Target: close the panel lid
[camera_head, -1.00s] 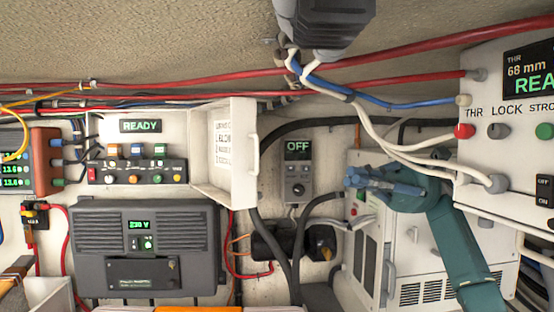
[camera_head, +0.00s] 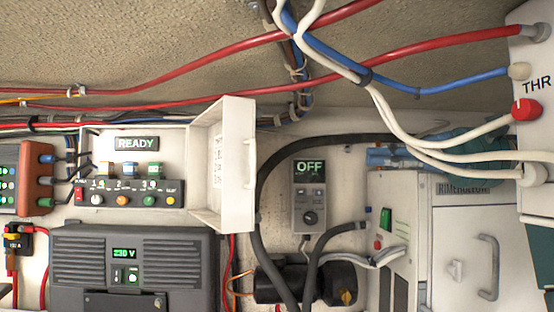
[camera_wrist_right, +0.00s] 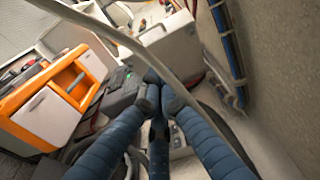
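The white panel lid (camera_head: 222,165) stands open, swung out to the right of its panel box (camera_head: 150,158). A pale handle (camera_head: 252,162) runs along its outer edge. The panel inside shows a READY display and several coloured knobs. My right gripper (camera_head: 378,157) is right of the lid and apart from it, partly hidden behind white cables. In the right wrist view its blue fingers (camera_wrist_right: 160,92) converge with their tips together and nothing visible between them. A white box-like part above the fingertips there appears to be the lid (camera_wrist_right: 172,47). My left gripper is not in view.
White and blue cables (camera_head: 385,105) hang across the upper right, in front of my right arm. A black hose (camera_head: 265,190) curves close to the lid's right side. An OFF control box (camera_head: 309,195) and a white cabinet (camera_head: 470,245) stand further right. A dark inverter (camera_head: 130,262) sits below the panel.

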